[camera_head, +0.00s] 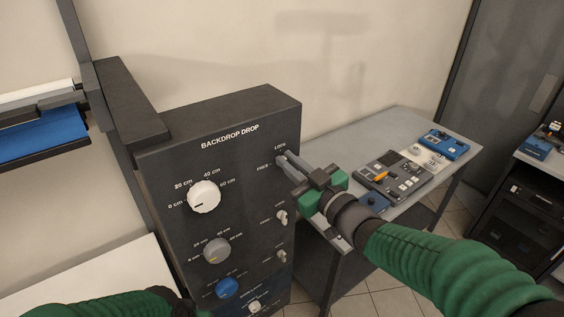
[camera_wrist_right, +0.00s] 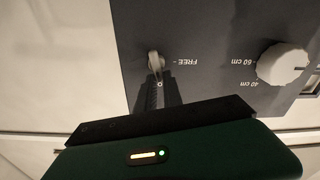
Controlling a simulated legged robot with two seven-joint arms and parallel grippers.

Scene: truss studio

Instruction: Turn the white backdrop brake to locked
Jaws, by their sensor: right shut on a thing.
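The dark control box marked BACKDROP DROP (camera_head: 180,160) stands in front of me. Its top row has the white dial (camera_head: 204,196), and at the right the white backdrop brake with LOCK and FREE labels. My right gripper (camera_head: 283,160) is shut on this brake's lever and hides most of it in the head view. In the right wrist view the small pale brake lever (camera_wrist_right: 155,61) sits between the fingertips (camera_wrist_right: 158,78), beside the word FREE. I cannot tell its exact angle. My left arm shows at the bottom left; its gripper is out of view.
Below are a grey dial (camera_head: 216,250) and a blue dial (camera_head: 227,288), with two more brake levers (camera_head: 281,217) (camera_head: 282,255). A grey table (camera_head: 340,135) with control panels (camera_head: 395,175) stands at the right, under my right arm. A blue roll holder (camera_head: 45,135) is at the left.

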